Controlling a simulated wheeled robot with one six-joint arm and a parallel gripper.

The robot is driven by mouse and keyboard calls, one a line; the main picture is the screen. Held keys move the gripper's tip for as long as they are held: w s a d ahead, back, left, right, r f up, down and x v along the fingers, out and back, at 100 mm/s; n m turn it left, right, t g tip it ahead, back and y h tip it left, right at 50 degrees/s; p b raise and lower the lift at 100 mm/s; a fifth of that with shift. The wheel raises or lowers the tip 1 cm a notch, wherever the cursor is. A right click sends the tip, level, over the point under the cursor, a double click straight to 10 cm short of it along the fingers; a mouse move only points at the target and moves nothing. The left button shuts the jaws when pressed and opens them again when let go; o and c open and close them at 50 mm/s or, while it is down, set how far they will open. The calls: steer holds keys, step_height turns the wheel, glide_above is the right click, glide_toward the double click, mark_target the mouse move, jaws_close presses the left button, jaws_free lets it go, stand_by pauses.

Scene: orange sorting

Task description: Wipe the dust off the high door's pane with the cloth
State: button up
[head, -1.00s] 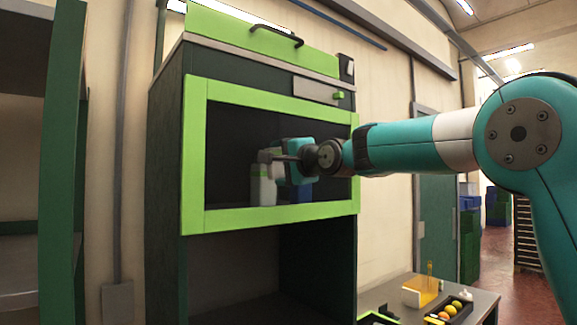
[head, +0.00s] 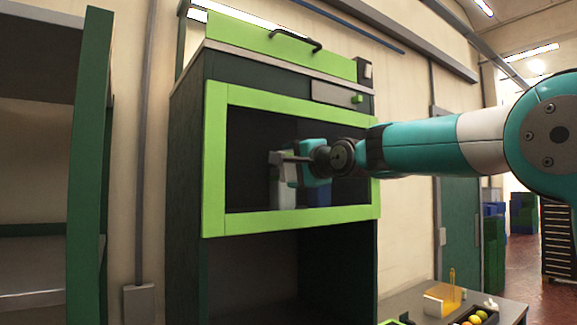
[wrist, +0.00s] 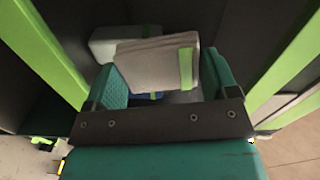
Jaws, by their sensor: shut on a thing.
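The high door (head: 213,160) has a bright green frame and is closed on a dark green cabinet. Its pane (head: 245,135) is dark and see-through; I cannot make out dust on it. In the wrist view my gripper (wrist: 168,85) is shut on the cloth (wrist: 150,66), a folded pale grey pad with a green strip, held between teal fingers. The cloth is close to the pane; I cannot tell whether it touches.
A green upper flap (head: 265,38) with a dark handle is above the door. A low table (head: 510,308) with an orange holder (head: 443,298) and fruit tray stands at the lower right. A green shelf post (head: 88,160) stands at the left.

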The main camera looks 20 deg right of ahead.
steer(key=w+d+p, duration=0.1)
steer(key=w+d, duration=0.1)
steer(key=d, duration=0.3)
steer(key=shift+s+a+b, duration=0.3)
steer(key=shift+s+a, duration=0.1)
steer(key=shift+a, duration=0.75)
steer(key=shift+s+a+b, duration=0.35)
steer(key=shift+s+a, duration=0.1)
steer(key=shift+a, duration=0.65)
steer(key=shift+s+a+b, duration=0.3)
steer(key=shift+s+a, duration=0.1)
steer(key=shift+a, duration=0.75)
steer(key=shift+s+f+b, duration=0.1)
steer(key=shift+s+b, duration=0.2)
steer(key=shift+b, duration=0.1)
steer(key=shift+b+v, duration=1.45)
steer(key=shift+v, duration=1.2)
steer(key=shift+d, duration=0.1)
